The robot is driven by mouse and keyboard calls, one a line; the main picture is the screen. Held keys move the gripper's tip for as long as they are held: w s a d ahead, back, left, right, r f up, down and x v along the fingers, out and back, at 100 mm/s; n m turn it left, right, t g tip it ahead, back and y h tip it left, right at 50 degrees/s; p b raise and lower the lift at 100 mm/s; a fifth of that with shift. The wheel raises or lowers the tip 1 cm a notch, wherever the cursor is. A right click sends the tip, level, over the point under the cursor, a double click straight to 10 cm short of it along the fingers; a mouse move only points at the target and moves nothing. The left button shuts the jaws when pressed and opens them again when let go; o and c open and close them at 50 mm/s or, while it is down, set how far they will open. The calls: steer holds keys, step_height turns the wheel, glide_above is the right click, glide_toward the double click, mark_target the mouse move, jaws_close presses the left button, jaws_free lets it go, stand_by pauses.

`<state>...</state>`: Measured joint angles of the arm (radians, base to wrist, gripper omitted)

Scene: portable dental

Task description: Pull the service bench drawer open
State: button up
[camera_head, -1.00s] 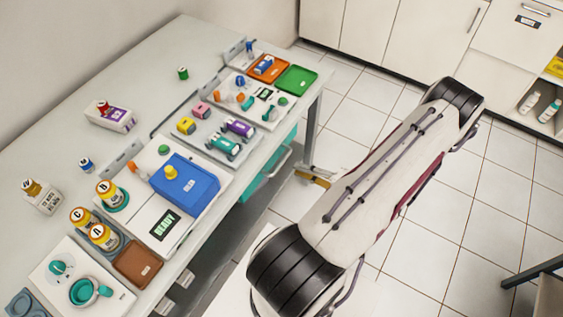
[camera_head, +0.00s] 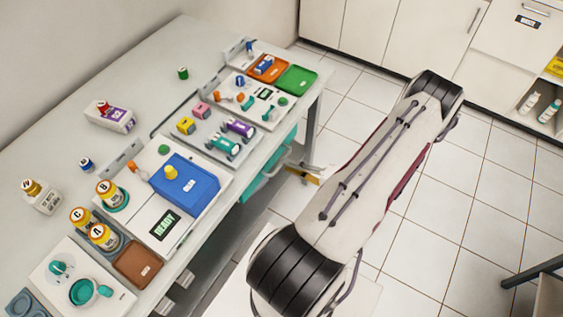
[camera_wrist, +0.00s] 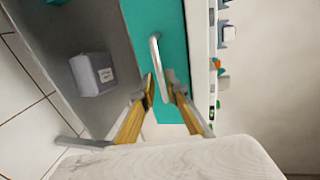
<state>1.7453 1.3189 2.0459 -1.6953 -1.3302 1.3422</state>
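The service bench drawer has a teal front (camera_wrist: 172,30), seen below the bench top in the wrist view; part of it also shows under the bench edge in the head view (camera_head: 262,182). Its pale bar handle (camera_wrist: 158,68) runs along the teal front. My gripper (camera_wrist: 159,82) has yellow fingers spread apart, one on each side of the handle's near end. I see a gap between the fingers and the bar, so they do not appear closed on it. In the head view my gripper (camera_head: 305,174) is beside the drawer, partly hidden by my arm.
The bench top (camera_head: 150,60) carries bottles, trays and a blue box (camera_head: 188,190) above the drawer. A grey box (camera_wrist: 92,74) sits in the open space below, beside the drawer.

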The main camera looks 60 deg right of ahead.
mark_target(281, 162)
steer(key=shift+x, duration=2.1)
jaws_close()
steer(key=f+v, duration=0.2)
steer(key=v, duration=0.7)
steer(key=s+f+v, duration=0.1)
steer(key=f+v, duration=0.1)
steer(key=v, duration=0.8)
steer(key=shift+s, duration=0.15)
jaws_free()
